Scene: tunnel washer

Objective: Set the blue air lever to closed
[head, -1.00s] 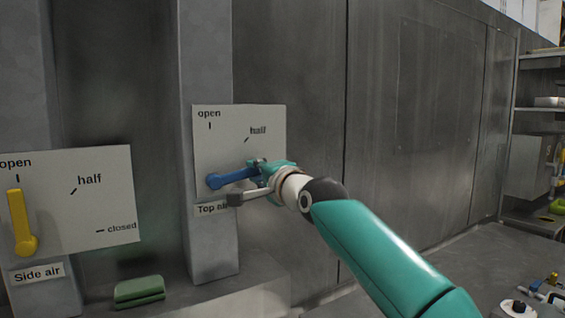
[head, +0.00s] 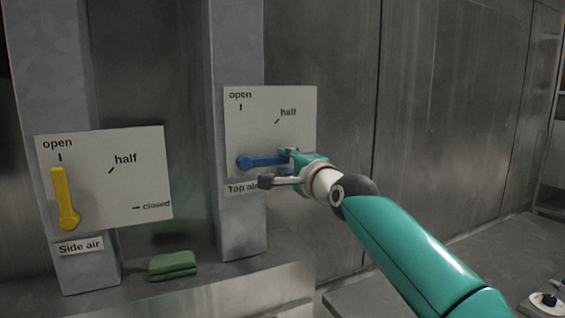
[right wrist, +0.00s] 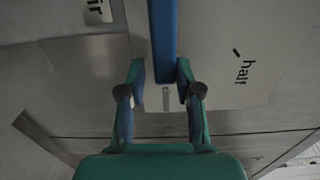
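The blue air lever (head: 262,161) is on the "Top air" plate (head: 250,110). It lies almost level, its free end to the right. In the right wrist view the lever (right wrist: 163,40) points at the "closed" label (right wrist: 166,98). My right gripper (head: 283,168) is at the lever's free end and partly hides it; the closed mark is hidden in the head view. In the wrist view its fingers (right wrist: 160,82) are spread on both sides of the lever tip, with a gap on the left and the right finger close to or touching it. My left gripper is out of view.
The yellow lever (head: 65,198) on the "Side air" plate (head: 105,185) points up at open. A green folded cloth (head: 172,265) lies on the ledge below. Metal wall panels (head: 440,120) stand behind to the right.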

